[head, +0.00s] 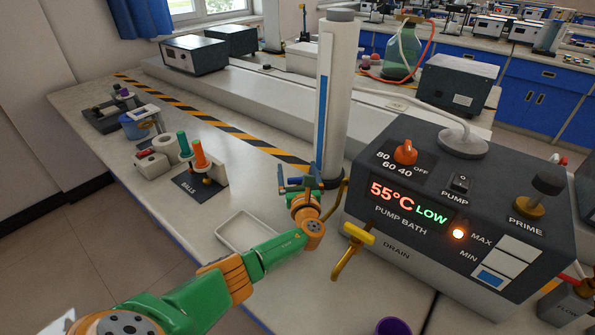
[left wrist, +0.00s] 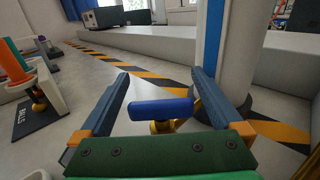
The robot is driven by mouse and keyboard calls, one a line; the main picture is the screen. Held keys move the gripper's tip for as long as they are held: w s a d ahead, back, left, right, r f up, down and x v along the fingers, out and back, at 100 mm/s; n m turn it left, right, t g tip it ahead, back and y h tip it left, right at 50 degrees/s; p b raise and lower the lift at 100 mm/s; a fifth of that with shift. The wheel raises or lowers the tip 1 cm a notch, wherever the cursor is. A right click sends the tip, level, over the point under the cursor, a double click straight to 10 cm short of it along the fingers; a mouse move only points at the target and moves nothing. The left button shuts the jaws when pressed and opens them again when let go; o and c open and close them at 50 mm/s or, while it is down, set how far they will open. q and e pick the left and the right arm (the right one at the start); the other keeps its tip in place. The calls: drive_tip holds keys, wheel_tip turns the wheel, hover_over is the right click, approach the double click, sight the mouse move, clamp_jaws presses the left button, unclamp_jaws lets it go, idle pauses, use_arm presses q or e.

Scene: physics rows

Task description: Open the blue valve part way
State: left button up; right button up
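The blue valve's bar-shaped handle (left wrist: 160,109) sits on a brass stem at the foot of the tall white column (head: 340,95). In the left wrist view it lies crosswise between my fingers, with a gap on each side. My left gripper (head: 299,182) is open around the handle, one finger to either side, and I see no clear contact. In the head view the gripper largely covers the valve. The column with its blue stripe also shows in the left wrist view (left wrist: 235,50), just behind the right finger. My right gripper is not in view.
The pump bath box (head: 460,200) stands to the right, with a yellow drain handle (head: 358,234) at its front. A white tray (head: 246,232) lies below my left wrist. A balls rack (head: 205,170) with green and orange handles stands left. Striped tape crosses the bench.

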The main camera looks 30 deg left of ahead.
sight(299, 180)
use_arm(q)
drive_tip(key=shift+s+d, duration=0.2)
drive_tip(key=shift+d, duration=0.05)
drive_tip(key=p+v, duration=0.2)
drive_tip(key=v, duration=0.4)
drive_tip(key=shift+s, duration=0.1)
drive_tip(key=shift+s+d, duration=0.15)
